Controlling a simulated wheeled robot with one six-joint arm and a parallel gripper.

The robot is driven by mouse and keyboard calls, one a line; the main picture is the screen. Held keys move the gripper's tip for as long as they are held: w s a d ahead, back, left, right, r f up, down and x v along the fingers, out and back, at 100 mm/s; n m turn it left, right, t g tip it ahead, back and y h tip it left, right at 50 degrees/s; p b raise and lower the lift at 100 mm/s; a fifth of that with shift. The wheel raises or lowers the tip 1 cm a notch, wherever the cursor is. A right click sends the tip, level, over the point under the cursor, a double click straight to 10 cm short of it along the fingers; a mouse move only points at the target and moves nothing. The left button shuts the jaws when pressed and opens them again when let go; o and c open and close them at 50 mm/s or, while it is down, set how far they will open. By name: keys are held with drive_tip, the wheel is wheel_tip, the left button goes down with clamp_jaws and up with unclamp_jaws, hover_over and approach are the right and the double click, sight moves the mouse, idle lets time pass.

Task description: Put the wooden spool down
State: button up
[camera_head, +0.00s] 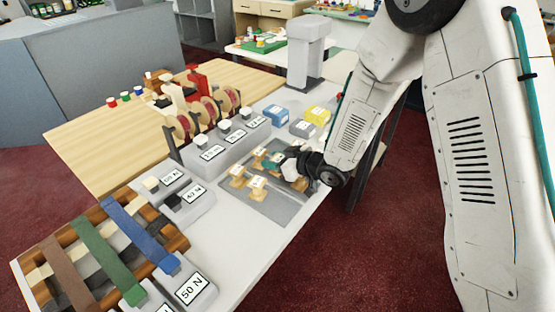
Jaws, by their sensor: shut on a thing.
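My gripper (283,163) is low over a grey mat (277,210) on the white counter. It is shut on a wooden spool, which is mostly hidden by the gripper and the wrist. Several small wooden spools with pale labelled tops stand on the mat. One spool (238,181) is at the left and another spool (257,188) is just in front of the gripper. More spools stand close behind it, partly covered. I cannot tell whether the held spool touches the mat.
Grey blocks with number cards (210,153) and ribbon reels (207,110) stand behind to the left. Blue (277,115) and yellow (318,115) boxes are behind the mat. A rack with coloured straps (105,250) is at the front left. The mat's front part is clear.

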drive_tip(key=shift+s+d+f, duration=0.1)
drive_tip(key=shift+s+f, duration=0.1)
drive_tip(key=shift+f, duration=0.3)
drive_tip(key=o, duration=1)
drive_tip(key=shift+s, duration=0.1)
drive_tip(key=shift+r, duration=0.45)
drive_tip(key=v, duration=1.1)
drive_tip(key=shift+d+r, duration=0.3)
drive_tip(key=shift+r, duration=0.2)
